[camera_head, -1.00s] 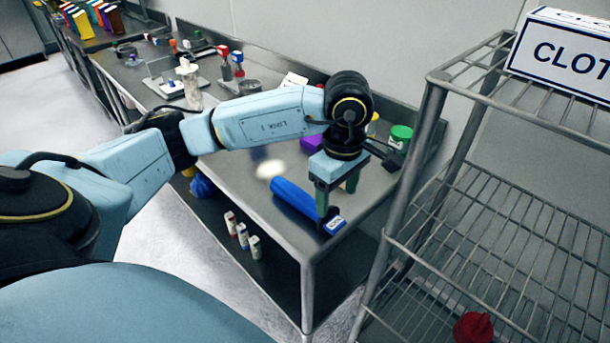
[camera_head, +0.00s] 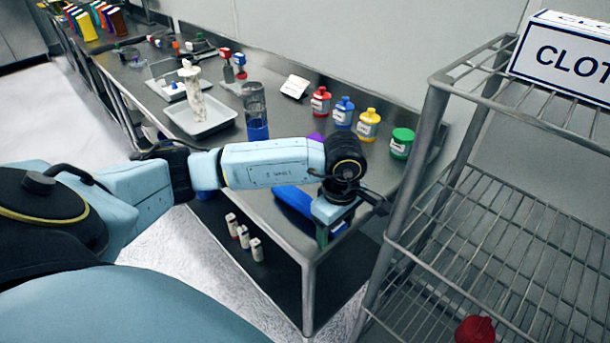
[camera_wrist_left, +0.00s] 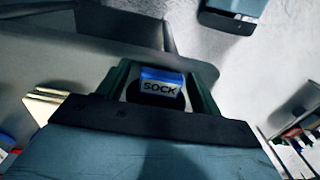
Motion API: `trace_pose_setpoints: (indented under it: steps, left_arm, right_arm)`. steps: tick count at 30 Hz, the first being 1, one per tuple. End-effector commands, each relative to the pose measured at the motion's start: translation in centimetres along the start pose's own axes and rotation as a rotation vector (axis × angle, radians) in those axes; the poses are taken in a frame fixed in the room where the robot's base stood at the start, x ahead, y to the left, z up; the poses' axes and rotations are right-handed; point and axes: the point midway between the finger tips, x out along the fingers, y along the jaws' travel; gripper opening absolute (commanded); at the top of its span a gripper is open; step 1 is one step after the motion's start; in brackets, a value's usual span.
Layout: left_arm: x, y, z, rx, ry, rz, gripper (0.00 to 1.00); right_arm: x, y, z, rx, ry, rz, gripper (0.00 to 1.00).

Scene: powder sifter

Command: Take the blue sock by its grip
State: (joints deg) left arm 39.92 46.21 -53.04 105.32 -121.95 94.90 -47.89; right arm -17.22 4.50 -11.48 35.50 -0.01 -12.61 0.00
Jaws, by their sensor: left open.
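The blue sock (camera_head: 293,202) lies near the front right corner of the steel table, partly hidden by my left arm. Its grip end with the SOCK label (camera_wrist_left: 160,87) shows in the left wrist view, between the two green fingers. My left gripper (camera_head: 334,232) is over that end of the sock, pointing down. It is open, with one finger on each side of the labelled grip in the left wrist view (camera_wrist_left: 160,76). I cannot tell whether the fingers touch it. My right gripper is not in view.
Red, blue, yellow (camera_head: 368,125) and green (camera_head: 401,143) jars stand along the table's back. A clear cylinder (camera_head: 255,105) and white tray (camera_head: 205,125) are farther left. A wire rack (camera_head: 440,200) stands close on the right. Small bottles (camera_head: 243,234) sit on the lower shelf.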

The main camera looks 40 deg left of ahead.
Motion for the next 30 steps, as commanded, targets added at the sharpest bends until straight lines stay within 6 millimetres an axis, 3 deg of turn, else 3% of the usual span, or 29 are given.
trace_pose_setpoints:
  steps: [2, 13, 22, 30]
  left_arm:
    - [0.0, 0.0, 0.0, 0.000, 0.000, 0.000, 0.63]
    - [-0.1, 0.0, 0.0, 0.000, 0.000, 0.000, 0.15]
    - [-0.7, 0.1, 0.0, 0.000, -0.001, 0.002, 0.15]
    - [-5.8, 0.1, 0.0, 0.002, 0.001, 0.006, 0.15]
  right_arm:
    - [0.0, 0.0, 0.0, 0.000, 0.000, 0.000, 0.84]
    - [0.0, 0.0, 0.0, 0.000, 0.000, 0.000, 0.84]
    - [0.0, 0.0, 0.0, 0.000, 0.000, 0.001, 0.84]
    - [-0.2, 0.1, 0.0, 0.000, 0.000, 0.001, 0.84]
